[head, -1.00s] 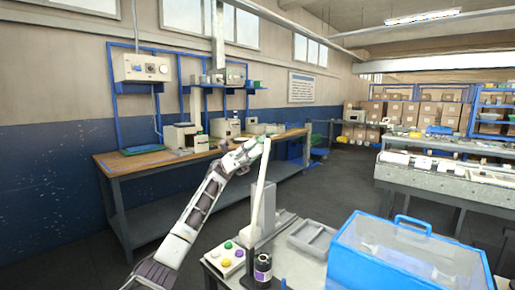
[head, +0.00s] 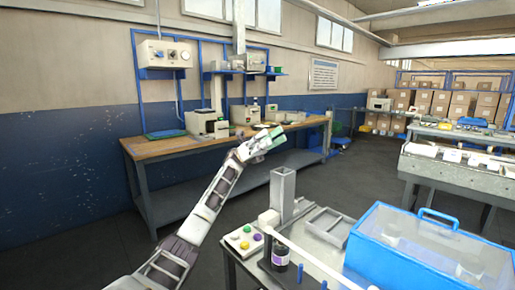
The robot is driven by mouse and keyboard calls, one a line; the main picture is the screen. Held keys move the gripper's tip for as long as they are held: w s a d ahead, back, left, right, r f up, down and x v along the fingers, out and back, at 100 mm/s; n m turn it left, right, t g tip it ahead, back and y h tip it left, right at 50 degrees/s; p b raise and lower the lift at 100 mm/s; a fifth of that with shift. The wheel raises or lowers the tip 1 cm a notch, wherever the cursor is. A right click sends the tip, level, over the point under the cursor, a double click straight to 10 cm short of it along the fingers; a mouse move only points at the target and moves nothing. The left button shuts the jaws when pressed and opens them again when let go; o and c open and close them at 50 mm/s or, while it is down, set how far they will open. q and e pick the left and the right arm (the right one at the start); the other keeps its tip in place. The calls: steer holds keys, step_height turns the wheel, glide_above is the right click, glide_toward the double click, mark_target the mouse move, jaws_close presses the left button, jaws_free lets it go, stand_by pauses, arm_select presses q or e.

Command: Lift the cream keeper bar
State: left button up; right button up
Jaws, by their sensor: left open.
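The cream keeper bar (head: 306,257) lies low over the near bench, slanting from a pale block (head: 268,218) beside the grey upright post (head: 283,190) toward the bottom edge of the head view. Its near end runs out of the frame. My left gripper (head: 270,141), with green fingertips, is open and empty. It is in the air above and to the left of the post, apart from the bar. My right gripper is not in view.
A button box (head: 243,241), a dark bottle (head: 281,250) and a grey tray (head: 329,227) are close to the bar. A blue clear-sided cover (head: 400,250) with a handle stands at right. A wooden-topped workbench (head: 165,148) runs along the wall.

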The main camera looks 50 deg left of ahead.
arm_select(q)
steer(key=v, duration=0.8)
steer(key=shift+a, duration=0.1)
stand_by(0.8)
